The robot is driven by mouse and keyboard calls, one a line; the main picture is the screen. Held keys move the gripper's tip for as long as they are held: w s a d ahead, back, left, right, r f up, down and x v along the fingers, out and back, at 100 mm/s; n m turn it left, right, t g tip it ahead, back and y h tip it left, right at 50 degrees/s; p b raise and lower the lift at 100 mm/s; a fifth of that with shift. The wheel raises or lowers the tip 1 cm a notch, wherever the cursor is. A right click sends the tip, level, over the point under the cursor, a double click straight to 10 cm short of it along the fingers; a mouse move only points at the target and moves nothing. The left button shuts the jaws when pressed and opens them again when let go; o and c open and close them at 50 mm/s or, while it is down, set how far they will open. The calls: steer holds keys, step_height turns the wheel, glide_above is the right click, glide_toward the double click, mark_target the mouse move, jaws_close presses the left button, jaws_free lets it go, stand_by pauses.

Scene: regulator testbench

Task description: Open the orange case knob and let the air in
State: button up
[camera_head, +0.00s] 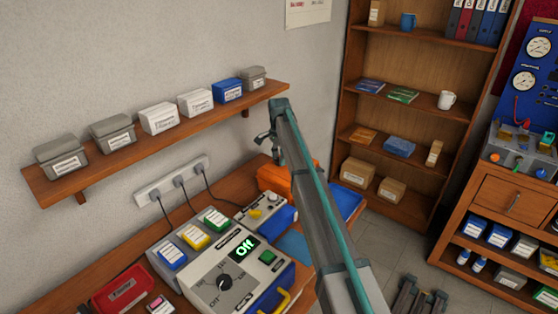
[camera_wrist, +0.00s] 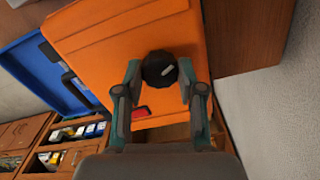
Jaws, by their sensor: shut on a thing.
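The orange case (camera_wrist: 110,45) fills the middle of the wrist view. A round black knob (camera_wrist: 160,69) with a light pointer mark sits on its face. My gripper (camera_wrist: 160,80) has its two fingers on either side of the knob and is shut on it. A small red item (camera_wrist: 140,112) shows beside the left finger. In the head view, part of the orange case (camera_head: 273,180) shows on the bench behind my arm. The knob and my gripper's fingertips are hidden there.
A grey device reading "Off" (camera_head: 212,284) and a smaller grey box (camera_head: 262,212) stand on the bench near the case. A wall shelf (camera_head: 180,135) with several boxes runs above. A blue bin (camera_wrist: 45,75) lies beside the case. A bookcase (camera_head: 345,120) stands behind.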

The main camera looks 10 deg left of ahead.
steer(key=n+b, duration=0.1)
steer(key=n, duration=0.5)
steer(key=shift+n, duration=0.3)
steer(key=n+b, duration=0.1)
steer(key=n, duration=0.4)
steer(key=shift+n, duration=0.3)
steer(key=o, duration=1.1)
steer(key=shift+o, duration=0.2)
steer(key=shift+r, duration=0.15)
step_height(320, 180, up, 12)
steer(key=shift+d+f, duration=0.1)
steer(key=shift+f, duration=0.1)
